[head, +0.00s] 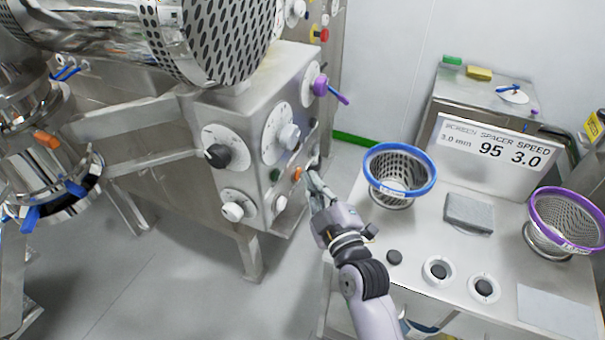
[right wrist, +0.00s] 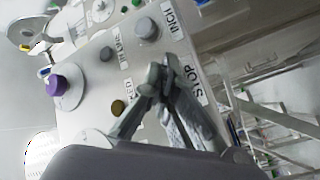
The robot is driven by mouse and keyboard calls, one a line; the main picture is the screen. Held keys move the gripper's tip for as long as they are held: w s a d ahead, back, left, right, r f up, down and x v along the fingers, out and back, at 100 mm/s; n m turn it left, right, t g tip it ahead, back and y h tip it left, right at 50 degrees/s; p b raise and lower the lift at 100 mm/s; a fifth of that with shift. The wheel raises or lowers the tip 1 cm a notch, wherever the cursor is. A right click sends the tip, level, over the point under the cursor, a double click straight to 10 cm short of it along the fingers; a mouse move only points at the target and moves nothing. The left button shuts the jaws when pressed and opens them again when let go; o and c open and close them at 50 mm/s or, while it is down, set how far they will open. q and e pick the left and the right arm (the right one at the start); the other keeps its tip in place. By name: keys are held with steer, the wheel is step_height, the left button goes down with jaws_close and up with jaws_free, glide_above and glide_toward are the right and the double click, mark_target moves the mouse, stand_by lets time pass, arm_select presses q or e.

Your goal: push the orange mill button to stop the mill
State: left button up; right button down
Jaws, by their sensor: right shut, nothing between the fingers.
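The small orange button (head: 297,174) sits low on the front of the steel mill housing (head: 262,90), right of a green button (head: 275,174). My right gripper (head: 312,178) is shut and empty, its fingertips just right of the orange button in the head view. In the right wrist view the closed fingertips (right wrist: 157,78) are close to the panel, beside the STOP label (right wrist: 194,84). An amber-coloured button (right wrist: 118,107) shows left of the fingers. I cannot tell whether the fingertips touch the panel, or what they cover. My left gripper is not in view.
Several dials and knobs, including a black knob (head: 217,156) and a purple handle (head: 321,86), stick out around the buttons. A bench with a blue-rimmed screen (head: 400,167), a purple-rimmed screen (head: 567,219) and a grey pad (head: 469,212) stands at right. Floor is clear at lower left.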

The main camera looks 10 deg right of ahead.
steer(key=shift+d, duration=0.1)
steer(key=shift+s+d, duration=0.5)
steer(key=shift+d, duration=0.15)
steer(key=shift+s+d+p, duration=0.3)
steer(key=shift+s+d, duration=0.4)
steer(key=shift+d, duration=0.35)
steer(key=shift+s+d+p, duration=0.3)
steer(key=shift+s+d, duration=0.4)
steer(key=shift+d, duration=0.3)
